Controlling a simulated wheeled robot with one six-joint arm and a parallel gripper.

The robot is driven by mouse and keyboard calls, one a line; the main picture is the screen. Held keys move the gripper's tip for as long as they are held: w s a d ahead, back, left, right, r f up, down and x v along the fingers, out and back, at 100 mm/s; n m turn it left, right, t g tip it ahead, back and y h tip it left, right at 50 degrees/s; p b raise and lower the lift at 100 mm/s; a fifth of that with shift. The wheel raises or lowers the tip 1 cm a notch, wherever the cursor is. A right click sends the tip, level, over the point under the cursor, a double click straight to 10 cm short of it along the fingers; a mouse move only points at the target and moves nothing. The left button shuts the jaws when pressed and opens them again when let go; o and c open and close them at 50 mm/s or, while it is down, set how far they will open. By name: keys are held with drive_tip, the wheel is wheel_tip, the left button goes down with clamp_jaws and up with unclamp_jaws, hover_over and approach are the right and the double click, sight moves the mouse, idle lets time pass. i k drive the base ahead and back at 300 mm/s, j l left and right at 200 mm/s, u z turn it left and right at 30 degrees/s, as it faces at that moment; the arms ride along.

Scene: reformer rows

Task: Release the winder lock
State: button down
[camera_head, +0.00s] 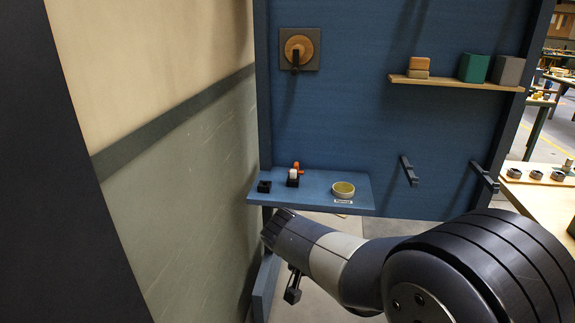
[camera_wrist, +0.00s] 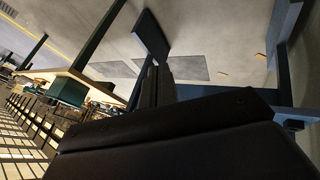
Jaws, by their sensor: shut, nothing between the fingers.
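A round wooden disc (camera_head: 299,48) with a dark lever (camera_head: 295,61) pointing down sits on a grey square plate (camera_head: 314,63), high on the blue panel. It looks like the winder with its lock, but no label shows there. My gripper (camera_wrist: 159,75) is shut and empty in the wrist view, with its dark fingers together over the grey floor. The disc does not show in the wrist view.
A blue shelf (camera_head: 320,186) below the disc holds a small black block (camera_head: 264,186), an orange-and-white item (camera_head: 294,174) and a round, labelled dish (camera_head: 343,189). A wooden shelf (camera_head: 455,83) at upper right holds blocks. Dark pegs (camera_head: 409,171) stick out of the panel. A wall stands left.

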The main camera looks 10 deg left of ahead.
sight(296, 167)
drive_tip(key=i+j, duration=0.3)
drive_tip(key=i, duration=0.2)
drive_tip(key=i+j, duration=0.3)
drive_tip(key=i, duration=0.25)
drive_tip(key=i+j, duration=0.3)
drive_tip(key=i, duration=0.2)
drive_tip(key=i+j, duration=0.25)
drive_tip(key=i, duration=0.25)
